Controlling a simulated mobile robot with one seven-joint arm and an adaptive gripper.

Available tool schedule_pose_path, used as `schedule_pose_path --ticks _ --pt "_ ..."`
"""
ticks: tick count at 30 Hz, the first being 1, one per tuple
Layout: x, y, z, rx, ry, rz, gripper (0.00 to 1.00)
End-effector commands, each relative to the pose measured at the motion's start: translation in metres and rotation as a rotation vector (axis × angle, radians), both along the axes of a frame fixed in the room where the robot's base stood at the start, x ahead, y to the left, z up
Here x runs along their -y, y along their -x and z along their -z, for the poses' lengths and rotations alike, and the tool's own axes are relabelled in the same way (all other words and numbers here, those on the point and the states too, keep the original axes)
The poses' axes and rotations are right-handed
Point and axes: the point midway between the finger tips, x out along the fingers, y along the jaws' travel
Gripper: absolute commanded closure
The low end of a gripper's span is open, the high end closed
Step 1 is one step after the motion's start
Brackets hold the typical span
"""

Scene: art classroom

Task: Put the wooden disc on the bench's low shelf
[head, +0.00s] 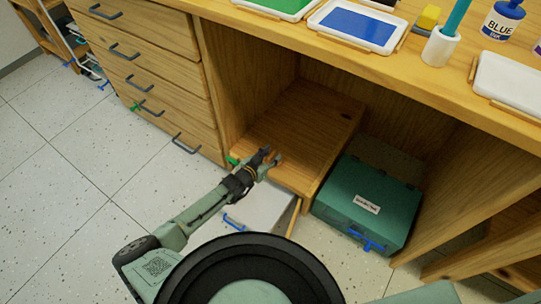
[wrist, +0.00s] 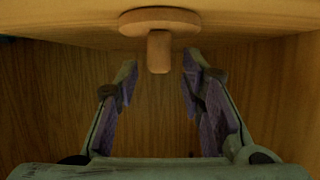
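The wooden disc (wrist: 130,22) shows at the top of the wrist view, with a short round stem (wrist: 158,55) sticking out of it. It seems to lie against a pale wooden surface (wrist: 60,22), probably the shelf. My gripper (wrist: 158,75) is open, one finger on each side of the stem, with a gap on both sides. In the head view my gripper (head: 270,157) is at the front of the bench's low shelf (head: 305,120). I cannot make out the disc in the head view.
A green case (head: 355,217) stands right of the shelf. A white box with a blue handle (head: 262,207) is on the floor below it. Drawers (head: 155,65) stand to the left. Paint trays (head: 358,25) and a blue bottle (head: 503,22) are on the bench top. Floor at left is clear.

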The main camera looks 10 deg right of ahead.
Motion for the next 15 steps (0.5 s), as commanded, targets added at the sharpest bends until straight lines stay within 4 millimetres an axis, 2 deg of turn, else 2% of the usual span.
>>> schedule_pose_path --ticks 5,15 --pt "-0.021 0.017 -0.013 0.002 0.000 -0.004 0.64" --pt "-0.066 0.063 -0.039 0.002 -0.001 -0.002 0.64"
